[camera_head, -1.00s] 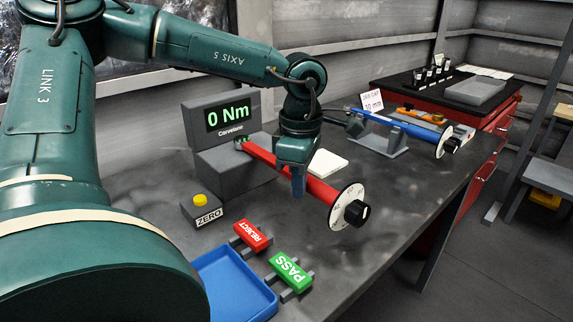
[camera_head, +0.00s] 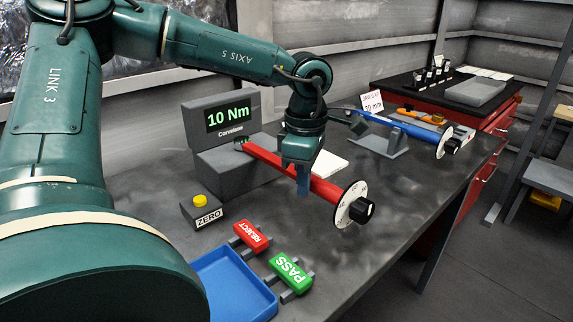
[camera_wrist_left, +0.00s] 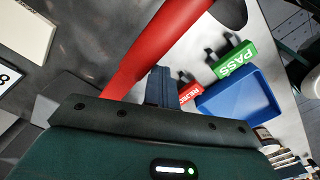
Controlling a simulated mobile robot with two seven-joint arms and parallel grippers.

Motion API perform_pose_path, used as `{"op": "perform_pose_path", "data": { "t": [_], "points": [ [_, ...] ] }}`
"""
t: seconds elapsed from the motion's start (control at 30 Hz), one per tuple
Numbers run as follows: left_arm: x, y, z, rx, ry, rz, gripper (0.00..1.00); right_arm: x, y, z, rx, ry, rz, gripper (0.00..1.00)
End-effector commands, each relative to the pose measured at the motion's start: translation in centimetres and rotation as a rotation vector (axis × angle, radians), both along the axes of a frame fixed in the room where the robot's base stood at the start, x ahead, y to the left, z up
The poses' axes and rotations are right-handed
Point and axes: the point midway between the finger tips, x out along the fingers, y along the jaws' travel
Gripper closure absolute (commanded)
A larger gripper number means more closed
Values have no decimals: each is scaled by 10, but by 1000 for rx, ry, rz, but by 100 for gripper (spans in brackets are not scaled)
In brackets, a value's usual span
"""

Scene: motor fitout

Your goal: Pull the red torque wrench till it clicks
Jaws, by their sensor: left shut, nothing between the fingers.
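The red torque wrench (camera_head: 325,189) runs from the grey tester (camera_head: 228,160) out to a white dial with a black knob at its free end. The tester's display (camera_head: 229,117) reads 10 Nm. My left gripper (camera_head: 303,192) is shut with nothing between its fingers. Its fingers point down beside the wrench shaft and appear to press against its side. In the left wrist view the wrench (camera_wrist_left: 165,40) passes close to the blue-grey fingers (camera_wrist_left: 160,85). Part of the shaft is hidden behind the gripper in the head view. My right gripper is not in view.
A blue wrench (camera_head: 405,127) rests on a stand to the right. Bare bench (camera_head: 400,205) lies right of the red wrench.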

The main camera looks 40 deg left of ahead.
Motion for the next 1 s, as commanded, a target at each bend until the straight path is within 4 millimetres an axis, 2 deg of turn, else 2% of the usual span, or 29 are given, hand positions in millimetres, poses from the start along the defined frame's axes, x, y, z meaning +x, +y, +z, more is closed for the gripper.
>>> {"op": "perform_pose_path", "data": {
  "t": [1.0],
  "points": [
    [19,-1,1,1,-4,0,100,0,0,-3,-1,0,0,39]
  ]
}}
